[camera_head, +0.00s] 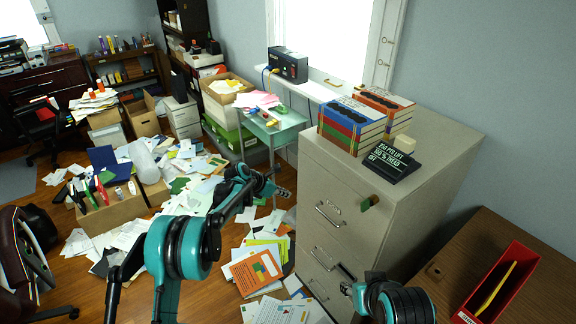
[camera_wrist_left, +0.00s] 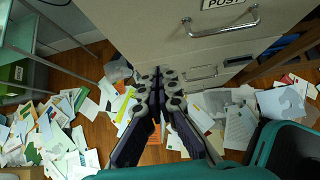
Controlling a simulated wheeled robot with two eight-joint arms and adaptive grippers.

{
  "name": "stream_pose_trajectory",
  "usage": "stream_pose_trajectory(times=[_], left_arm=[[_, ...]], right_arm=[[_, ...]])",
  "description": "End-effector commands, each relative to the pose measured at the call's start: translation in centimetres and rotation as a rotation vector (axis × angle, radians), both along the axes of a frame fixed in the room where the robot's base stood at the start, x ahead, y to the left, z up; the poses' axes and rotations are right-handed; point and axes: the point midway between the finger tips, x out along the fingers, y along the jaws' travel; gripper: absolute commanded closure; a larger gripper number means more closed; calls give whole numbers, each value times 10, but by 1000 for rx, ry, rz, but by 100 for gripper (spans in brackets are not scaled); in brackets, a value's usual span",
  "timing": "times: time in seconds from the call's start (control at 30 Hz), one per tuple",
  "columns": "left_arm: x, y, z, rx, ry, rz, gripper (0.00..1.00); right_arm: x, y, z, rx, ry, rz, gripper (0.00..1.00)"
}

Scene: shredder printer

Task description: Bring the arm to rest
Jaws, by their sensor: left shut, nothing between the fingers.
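My left arm comes in from the lower left in the head view, and its gripper (camera_head: 284,191) hangs over the paper-strewn floor, just left of the grey filing cabinet (camera_head: 328,185). In the left wrist view the two dark fingers of the left gripper (camera_wrist_left: 168,78) come together at their tips, shut with nothing between them. The cabinet front (camera_wrist_left: 165,30) with its drawer handles shows beyond the fingertips. My right arm shows only in part at the bottom of the head view, by the lower drawers. Its gripper (camera_head: 347,289) is small and partly hidden, so its jaws are unclear.
Books (camera_head: 352,122), a black sign (camera_head: 392,163) and a small pale block stand on the cabinet. A glass side table (camera_head: 275,130) is behind the left gripper. A red file holder (camera_head: 497,283) sits on the brown desk (camera_head: 450,250). Papers (camera_head: 262,270) cover the floor.

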Motion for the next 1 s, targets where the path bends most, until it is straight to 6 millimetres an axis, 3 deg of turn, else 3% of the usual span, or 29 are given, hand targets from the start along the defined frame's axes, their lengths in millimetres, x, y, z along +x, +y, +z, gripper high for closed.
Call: stream_pose_trajectory(times=[0.17, 0.37, 0.5, 0.7, 0.83, 1.0], left_arm=[[-5, 4, 9, 21, -21, -20, 100], [-42, 30, 64, 199, -178, -177, 100], [-89, 57, 108, 387, -322, -352, 100], [-168, 94, 151, 660, -498, -625, 100], [-225, 118, 166, 835, -591, -817, 100], [-300, 147, 168, 1058, -688, -1086, 100]], right_arm=[[0, 0, 0, 0, 0, 0, 60], [0, 0, 0, 0, 0, 0, 60], [0, 0, 0, 0, 0, 0, 60], [0, 0, 0, 0, 0, 0, 60], [0, 0, 0, 0, 0, 0, 60], [0, 0, 0, 0, 0, 0, 60]])
